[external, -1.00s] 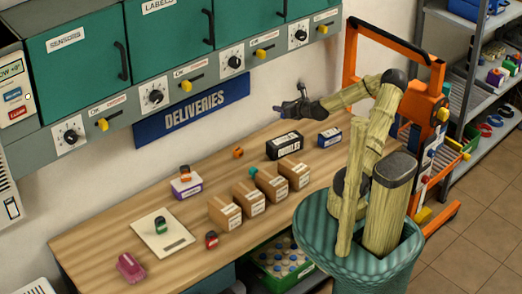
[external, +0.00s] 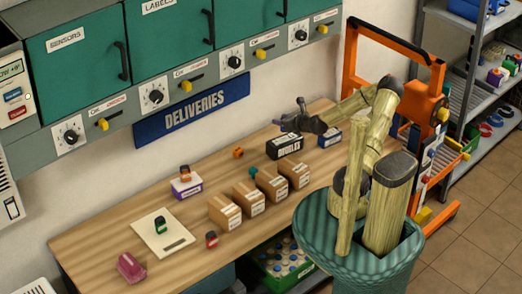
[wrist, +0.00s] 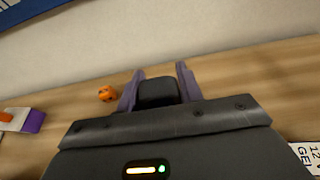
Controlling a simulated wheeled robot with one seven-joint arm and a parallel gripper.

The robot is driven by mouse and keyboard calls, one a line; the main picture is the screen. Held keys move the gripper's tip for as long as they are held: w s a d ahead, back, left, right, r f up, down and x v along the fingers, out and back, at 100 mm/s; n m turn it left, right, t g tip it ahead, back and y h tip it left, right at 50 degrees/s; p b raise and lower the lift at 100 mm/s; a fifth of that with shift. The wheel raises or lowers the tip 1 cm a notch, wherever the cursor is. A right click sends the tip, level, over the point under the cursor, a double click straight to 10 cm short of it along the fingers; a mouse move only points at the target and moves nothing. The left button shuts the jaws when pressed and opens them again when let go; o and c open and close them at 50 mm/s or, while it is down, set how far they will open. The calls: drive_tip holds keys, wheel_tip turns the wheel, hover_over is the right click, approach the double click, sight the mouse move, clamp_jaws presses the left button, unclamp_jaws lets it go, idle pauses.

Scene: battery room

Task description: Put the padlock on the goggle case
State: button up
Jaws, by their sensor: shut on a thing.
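My gripper (external: 279,122) is above the back of the bench, close to the black box. In the wrist view its two purple fingers (wrist: 160,88) are shut on a dark block, which I take to be the padlock (wrist: 158,93). Its far side and shape are mostly hidden. The held block is in the air, apart from the box as far as I can tell.
A smaller dark box (external: 330,138) stands right of the case. Several brown cartons (external: 225,213) stand in front. An orange piece (external: 238,153) and a purple-white box (external: 187,188) lie left. Wall cabinets (external: 168,38) overhang the back. Bench (external: 110,229) is clear between items.

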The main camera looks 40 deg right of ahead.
drive_tip(key=shift+f, duration=1.9)
drive_tip(key=shift+f, duration=0.2)
drive_tip(key=o, duration=1)
drive_tip(key=shift+o, duration=0.2)
drive_tip(key=shift+r, duration=0.1)
drive_tip(key=shift+r, duration=0.2)
drive_tip(key=shift+s, duration=0.3)
drive_tip(key=b+v, duration=0.1)
drive_tip(key=v, duration=1)
drive_tip(key=shift+s, duration=0.15)
drive_tip(key=shift+r, duration=0.15)
